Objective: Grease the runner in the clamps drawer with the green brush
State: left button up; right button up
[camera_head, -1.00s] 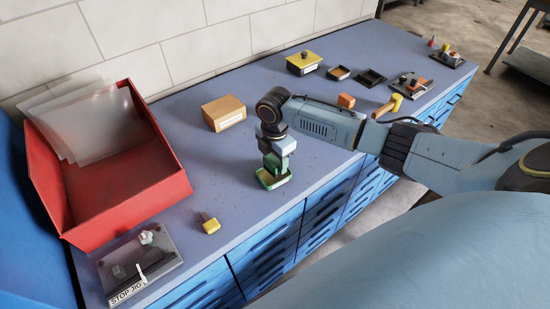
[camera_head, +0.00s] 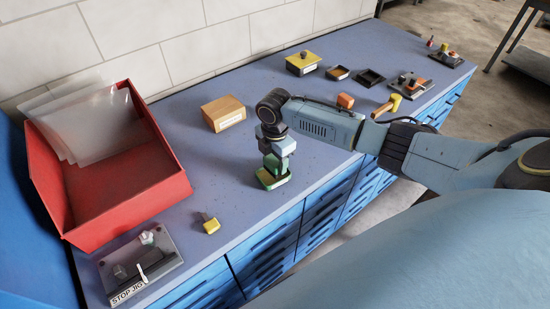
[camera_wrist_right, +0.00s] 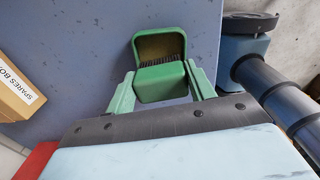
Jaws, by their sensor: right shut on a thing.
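My right gripper (camera_head: 276,162) is shut on the green brush (camera_wrist_right: 162,84), which shows as a green block with dark bristles in the right wrist view. The brush is held at a small green tray (camera_head: 266,187) on the blue bench top. The tray (camera_wrist_right: 139,42) has a yellowish inside, and the bristles are at its near part; I cannot tell whether they touch its bottom. The blue drawer fronts (camera_head: 268,262) below the bench look closed, and I cannot read which is the clamps drawer. The runner is not visible. My left gripper is not in view.
A red bin (camera_head: 120,215) with clear sheets, a stop jig (camera_head: 140,262) and a yellow-headed tool (camera_head: 210,224) are left of the gripper. A cardboard spares box (camera_head: 223,112) stands behind.

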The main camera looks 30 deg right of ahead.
jog(key=shift+f+b, duration=0.7)
jog(key=shift+f, duration=0.7)
dwell(0.4)
jog(key=o, duration=1.4)
jog(key=shift+c, duration=0.3)
jog(key=c, duration=0.3)
jog(key=shift+r+p, duration=0.2)
jog(key=shift+p, duration=0.3)
jog(key=c, duration=0.7)
